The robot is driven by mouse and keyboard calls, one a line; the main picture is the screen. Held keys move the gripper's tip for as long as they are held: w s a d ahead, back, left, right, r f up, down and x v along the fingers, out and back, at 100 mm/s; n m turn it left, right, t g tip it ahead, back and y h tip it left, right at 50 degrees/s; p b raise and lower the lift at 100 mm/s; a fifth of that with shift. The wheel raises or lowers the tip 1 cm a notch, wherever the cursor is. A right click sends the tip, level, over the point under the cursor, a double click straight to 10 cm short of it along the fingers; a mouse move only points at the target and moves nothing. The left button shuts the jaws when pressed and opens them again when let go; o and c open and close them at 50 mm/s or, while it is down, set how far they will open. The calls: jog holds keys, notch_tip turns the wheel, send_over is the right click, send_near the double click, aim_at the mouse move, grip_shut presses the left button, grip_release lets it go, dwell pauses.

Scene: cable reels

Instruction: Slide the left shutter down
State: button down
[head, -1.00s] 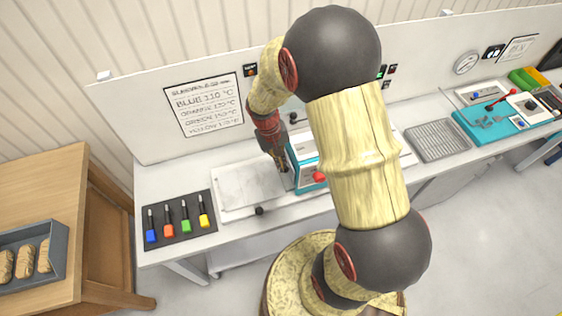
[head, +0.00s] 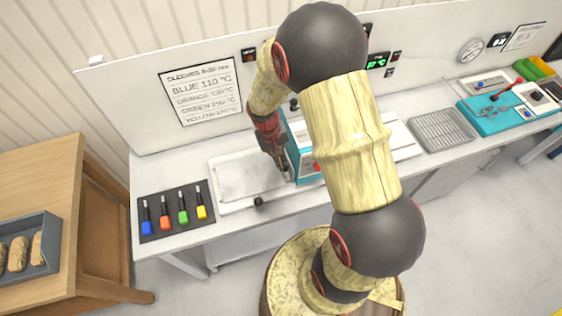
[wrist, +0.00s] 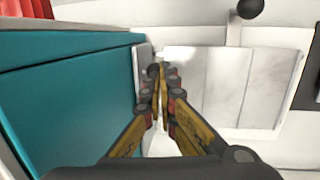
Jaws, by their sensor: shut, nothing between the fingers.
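A teal and white machine (head: 303,160) with a red knob stands on the bench, mostly behind my arm in the head view. In the wrist view its teal side (wrist: 70,85) fills the left. A narrow grey plate (wrist: 143,72) stands at the edge of that side; I cannot tell surely whether it is the left shutter. My gripper (wrist: 162,75) is shut and empty, its fingertips beside this plate; whether they touch it is unclear. In the head view my gripper (head: 283,166) points down at the machine's left side.
A pale flat tray (head: 245,180) with a black knob (head: 258,203) lies left of the machine. A dark mat (head: 147,226) with several coloured tools is farther left. A wall board stands behind.

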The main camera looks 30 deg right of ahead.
notch_tip(320, 180, up, 13)
jog(key=w+a+p, duration=0.1)
jog(key=w, duration=0.1)
jog(key=shift+a+r+p, duration=0.2)
jog(key=shift+a+p, duration=0.15)
jog(key=shift+p, duration=0.05)
dwell(0.3)
jog(key=s+a+r+n+t+b, duration=0.1)
jog(key=s+a+r+t+b, duration=0.2)
jog(key=s+a+b, duration=0.2)
jog(key=s+a+r+n+t+y+b, duration=0.1)
jog(key=s+a+r+n+t+b, duration=0.1)
jog(key=s+b, duration=0.8)
jog(key=a+r+t, duration=0.1)
jog(key=a+t, duration=0.1)
jog(key=a, duration=0.1)
jog(key=shift+s+a+r, duration=0.3)
